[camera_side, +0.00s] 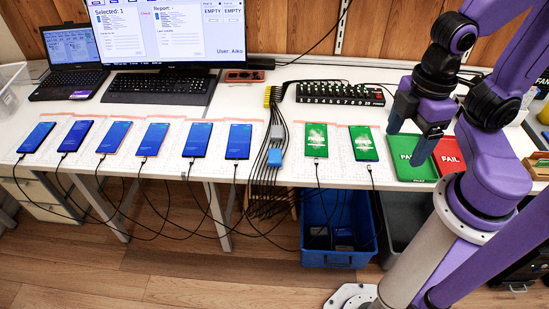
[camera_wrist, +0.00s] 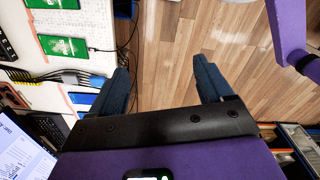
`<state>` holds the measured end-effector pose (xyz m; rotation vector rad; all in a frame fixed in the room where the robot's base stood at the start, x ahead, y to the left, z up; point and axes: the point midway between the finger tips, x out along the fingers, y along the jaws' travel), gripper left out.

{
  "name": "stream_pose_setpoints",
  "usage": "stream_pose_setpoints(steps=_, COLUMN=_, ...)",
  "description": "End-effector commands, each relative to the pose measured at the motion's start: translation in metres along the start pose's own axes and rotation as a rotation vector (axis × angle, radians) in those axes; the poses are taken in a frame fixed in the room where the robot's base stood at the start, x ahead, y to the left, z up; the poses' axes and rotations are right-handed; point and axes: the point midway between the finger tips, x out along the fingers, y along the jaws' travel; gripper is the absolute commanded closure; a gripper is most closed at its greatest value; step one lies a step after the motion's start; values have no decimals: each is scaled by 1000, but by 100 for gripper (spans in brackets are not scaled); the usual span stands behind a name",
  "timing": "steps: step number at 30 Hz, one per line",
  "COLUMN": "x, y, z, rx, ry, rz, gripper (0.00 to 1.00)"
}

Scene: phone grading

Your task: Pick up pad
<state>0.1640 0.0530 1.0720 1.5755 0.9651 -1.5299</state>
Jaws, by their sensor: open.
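No item in view is clearly labelled as the pad. A flat green PASS panel (camera_side: 407,172) lies at the right of the table, with a red FAIL panel (camera_side: 450,155) to its right. Two phones with green screens (camera_side: 316,140) (camera_side: 364,143) lie on white mats to the left of these panels; they also show in the wrist view (camera_wrist: 63,46) (camera_wrist: 53,4). Several phones with blue screens (camera_side: 195,140) lie in a row further left. My gripper (camera_side: 406,147) is open and empty above the table's right part, partly covering the green panel; its spread fingers show in the wrist view (camera_wrist: 160,70).
A laptop (camera_side: 72,60), monitor (camera_side: 165,35) and keyboard (camera_side: 160,88) occupy the back left. Cables hang over the front edge. A blue bin (camera_side: 330,260) stands below.

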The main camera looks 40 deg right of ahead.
Motion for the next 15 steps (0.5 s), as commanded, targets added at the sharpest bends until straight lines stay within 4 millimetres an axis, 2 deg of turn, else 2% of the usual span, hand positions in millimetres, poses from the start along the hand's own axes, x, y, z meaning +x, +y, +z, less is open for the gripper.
stream_pose_setpoints(steps=11, x=0, y=1, z=-2, rx=2, ry=-1, rz=0, gripper=1)
stream_pose_setpoints(steps=15, x=1, y=11, z=-19, rx=16, ry=-4, rz=1, gripper=1)
